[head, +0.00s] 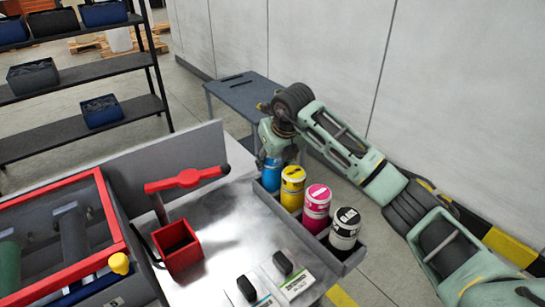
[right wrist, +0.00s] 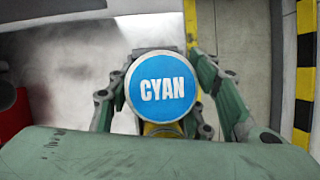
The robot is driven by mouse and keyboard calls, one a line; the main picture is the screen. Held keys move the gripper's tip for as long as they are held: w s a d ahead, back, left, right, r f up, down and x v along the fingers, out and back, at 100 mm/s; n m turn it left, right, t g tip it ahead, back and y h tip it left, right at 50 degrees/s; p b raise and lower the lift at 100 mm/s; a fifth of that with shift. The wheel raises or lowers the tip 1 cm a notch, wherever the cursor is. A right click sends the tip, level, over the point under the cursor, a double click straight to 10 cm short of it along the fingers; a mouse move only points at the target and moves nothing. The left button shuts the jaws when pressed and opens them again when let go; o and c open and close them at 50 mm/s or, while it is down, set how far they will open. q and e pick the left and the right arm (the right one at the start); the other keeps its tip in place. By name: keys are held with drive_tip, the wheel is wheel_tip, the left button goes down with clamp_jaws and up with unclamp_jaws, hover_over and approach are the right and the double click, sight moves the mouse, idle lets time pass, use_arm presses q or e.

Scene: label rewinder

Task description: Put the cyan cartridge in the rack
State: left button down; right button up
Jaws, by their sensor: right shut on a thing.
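The cyan cartridge (head: 270,172) is upright at the far end of the grey rack (head: 296,222) in the head view, in line with the other cartridges. Its blue top, marked CYAN, fills the middle of the right wrist view (right wrist: 161,87). My right gripper (head: 276,145) is shut on it from above, a finger on each side. Whether the cartridge's base touches the rack floor is hidden. The yellow cartridge (head: 292,188), magenta cartridge (head: 316,207) and black cartridge (head: 344,228) stand in the rack nearer me. My left gripper is not in view.
A red square holder (head: 178,246) and a red arm-like part (head: 187,179) stand left of the rack. Two small black objects (head: 247,288) (head: 283,262) lie on the metal table (head: 225,225). A grey side table (head: 243,97) stands behind; a pale wall (head: 450,110) is at right.

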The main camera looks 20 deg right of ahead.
drive_tip(key=shift+w+f, duration=0.1)
drive_tip(key=shift+f, duration=0.35)
drive_tip(key=shift+f+b, duration=0.25)
drive_tip(key=shift+b, duration=0.15)
drive_tip(key=o, duration=1.6)
drive_tip(key=shift+c, duration=0.2)
drive_tip(key=shift+o, duration=0.6)
drive_tip(key=shift+f, duration=0.1)
